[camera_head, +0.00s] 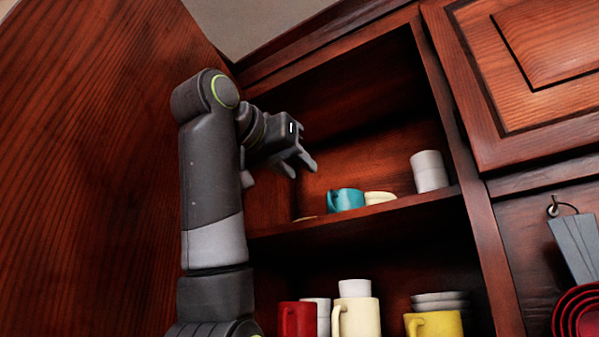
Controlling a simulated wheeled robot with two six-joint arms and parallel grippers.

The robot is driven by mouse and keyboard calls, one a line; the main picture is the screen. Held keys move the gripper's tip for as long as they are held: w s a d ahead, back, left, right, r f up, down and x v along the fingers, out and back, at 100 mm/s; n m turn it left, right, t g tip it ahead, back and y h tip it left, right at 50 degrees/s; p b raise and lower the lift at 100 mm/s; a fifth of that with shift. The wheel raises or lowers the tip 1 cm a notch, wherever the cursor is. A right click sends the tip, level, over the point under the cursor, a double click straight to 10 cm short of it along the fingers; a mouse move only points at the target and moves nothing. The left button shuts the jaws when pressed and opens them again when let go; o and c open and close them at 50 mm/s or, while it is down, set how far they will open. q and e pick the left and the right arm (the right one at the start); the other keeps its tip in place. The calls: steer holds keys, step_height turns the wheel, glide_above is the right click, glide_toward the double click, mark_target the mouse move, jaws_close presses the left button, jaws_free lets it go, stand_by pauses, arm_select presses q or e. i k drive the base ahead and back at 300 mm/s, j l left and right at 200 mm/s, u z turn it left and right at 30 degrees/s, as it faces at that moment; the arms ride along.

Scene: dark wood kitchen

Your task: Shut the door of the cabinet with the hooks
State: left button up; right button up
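The wall cabinet (478,225) stands open in front of me, with its shelf and contents showing. A large dark reddish wood panel (90,150) fills the left side of the view and looks like its door, swung wide open. My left arm rises between this panel and the cabinet opening. My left gripper (301,168) is in front of the opening, above the shelf, with its fingers apart and nothing between them. It does not touch the panel. My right gripper is not in view.
Below are a red mug (297,319), a cream mug (358,317) and a yellow mug (436,324). At right, red measuring cups (578,313) hang near a hook (553,209) below a closed door (540,70).

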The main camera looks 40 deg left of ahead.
mark_target(91, 227)
steer(key=k+l, duration=0.45)
steer(key=k, duration=0.15)
steer(key=k+l, duration=0.45)
steer(key=k, duration=0.15)
steer(key=k+l, duration=0.45)
steer(key=k, duration=0.15)
